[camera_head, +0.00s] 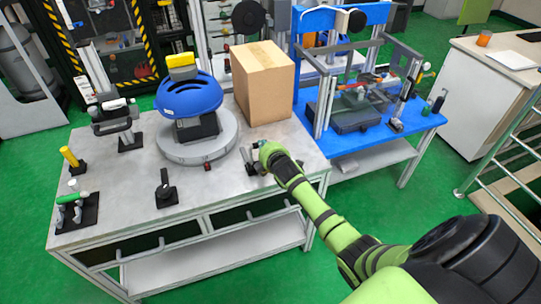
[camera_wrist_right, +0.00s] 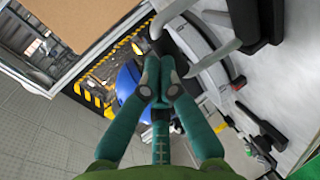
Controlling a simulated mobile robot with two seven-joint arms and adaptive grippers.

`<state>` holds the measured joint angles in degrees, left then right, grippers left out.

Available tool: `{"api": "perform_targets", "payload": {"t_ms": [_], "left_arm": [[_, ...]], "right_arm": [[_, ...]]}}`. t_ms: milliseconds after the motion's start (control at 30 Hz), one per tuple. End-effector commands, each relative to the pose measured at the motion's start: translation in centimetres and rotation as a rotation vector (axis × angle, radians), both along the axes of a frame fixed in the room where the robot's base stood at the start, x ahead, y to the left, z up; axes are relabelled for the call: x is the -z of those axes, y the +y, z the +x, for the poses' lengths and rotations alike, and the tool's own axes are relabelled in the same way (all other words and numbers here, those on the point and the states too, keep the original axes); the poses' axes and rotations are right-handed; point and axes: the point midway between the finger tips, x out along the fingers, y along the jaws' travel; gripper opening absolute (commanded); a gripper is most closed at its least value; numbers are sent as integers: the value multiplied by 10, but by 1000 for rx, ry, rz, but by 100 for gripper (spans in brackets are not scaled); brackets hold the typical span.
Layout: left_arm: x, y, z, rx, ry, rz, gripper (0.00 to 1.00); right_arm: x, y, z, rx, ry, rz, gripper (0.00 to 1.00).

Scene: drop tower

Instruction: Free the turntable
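The turntable (camera_head: 182,154) is a round light-grey disc on the grey table. A dark block (camera_head: 197,127) on it carries a blue helmet (camera_head: 190,97) with a yellow block (camera_head: 182,65) above. A small red-topped piece (camera_head: 207,166) sits at its front rim. A dark clamp-like fixture (camera_head: 256,168) stands right of the disc, partly hidden by my right gripper (camera_head: 264,149). In the right wrist view, the right gripper's fingers (camera_wrist_right: 159,68) are together with nothing visible between them. Grey prongs of a fixture (camera_wrist_right: 183,12) are close beyond the fingertips. My left gripper is not in view.
A cardboard box (camera_head: 263,84) stands behind the right gripper. A black lever fixture (camera_head: 166,190), a green-handled clamp (camera_head: 74,207) and a yellow-topped post (camera_head: 71,158) stand on the table. A blue bench (camera_head: 365,140) adjoins at right. The table's front middle is fairly clear.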

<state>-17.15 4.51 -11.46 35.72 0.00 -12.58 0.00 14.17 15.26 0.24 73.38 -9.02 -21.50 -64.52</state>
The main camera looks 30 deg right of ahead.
Motion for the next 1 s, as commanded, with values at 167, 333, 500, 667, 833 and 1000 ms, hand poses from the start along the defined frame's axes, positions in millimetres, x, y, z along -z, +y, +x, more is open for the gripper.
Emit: {"api": "perform_targets", "payload": {"t_ms": [167, 333, 500, 667, 833, 1000], "left_arm": [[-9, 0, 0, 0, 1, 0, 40], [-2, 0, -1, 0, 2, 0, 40], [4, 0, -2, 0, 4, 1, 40], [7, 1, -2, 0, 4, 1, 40], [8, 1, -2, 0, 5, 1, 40], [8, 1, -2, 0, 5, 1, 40]], "right_arm": [[-1, -4, 17, 0, 45, 11, 0], [1, -7, 30, -1, 42, 10, 0], [3, -9, 38, -1, 41, 10, 0], [3, -10, 43, -1, 40, 12, 0], [2, -10, 46, -2, 38, 12, 0], [1, -10, 47, -2, 36, 12, 0]]}}
